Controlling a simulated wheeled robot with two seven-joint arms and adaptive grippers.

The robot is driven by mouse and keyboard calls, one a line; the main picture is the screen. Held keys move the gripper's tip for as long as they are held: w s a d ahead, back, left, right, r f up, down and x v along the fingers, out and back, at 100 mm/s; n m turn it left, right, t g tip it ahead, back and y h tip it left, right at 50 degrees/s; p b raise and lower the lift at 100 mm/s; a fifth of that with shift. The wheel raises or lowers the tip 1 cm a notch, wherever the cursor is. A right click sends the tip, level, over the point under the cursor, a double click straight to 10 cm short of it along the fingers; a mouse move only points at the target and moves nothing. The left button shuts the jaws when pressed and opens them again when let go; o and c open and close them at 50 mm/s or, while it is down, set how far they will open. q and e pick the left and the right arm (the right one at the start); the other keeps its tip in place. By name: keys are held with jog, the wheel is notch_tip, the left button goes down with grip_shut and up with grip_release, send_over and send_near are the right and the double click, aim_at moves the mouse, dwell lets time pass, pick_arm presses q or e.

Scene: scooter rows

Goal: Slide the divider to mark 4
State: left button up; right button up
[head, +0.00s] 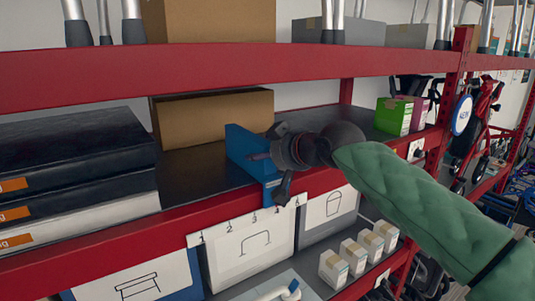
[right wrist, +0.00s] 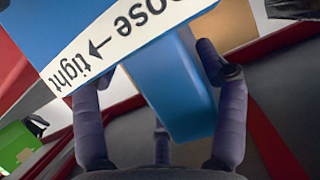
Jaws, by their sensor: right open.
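The blue divider (head: 243,150) stands upright on the middle shelf, its front end at the shelf's red front edge. A white number strip (head: 228,226) runs along that edge; 1, 2 and 3 can be read, and the divider's front end is to the right of 3. The part of the strip further right is partly hidden by my gripper. My right gripper (head: 268,172) is at the divider's front. In the right wrist view its open fingers are on either side of the blue divider (right wrist: 165,85); I cannot tell whether they touch it. My left gripper is not in view.
Dark flat boxes (head: 70,160) are stacked left of the divider, with a brown carton (head: 212,115) behind. Green (head: 393,116) and pink boxes stand further right. Dark shelf is bare between the flat boxes and the divider. Small white boxes (head: 353,256) stand below.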

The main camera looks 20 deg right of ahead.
jog(key=shift+s+a+r, duration=0.15)
jog(key=shift+a, duration=0.2)
jog(key=shift+s+d+r, duration=0.1)
jog(key=shift+s, duration=0.15)
jog(key=v, duration=1.1)
jog(key=shift+s, duration=0.2)
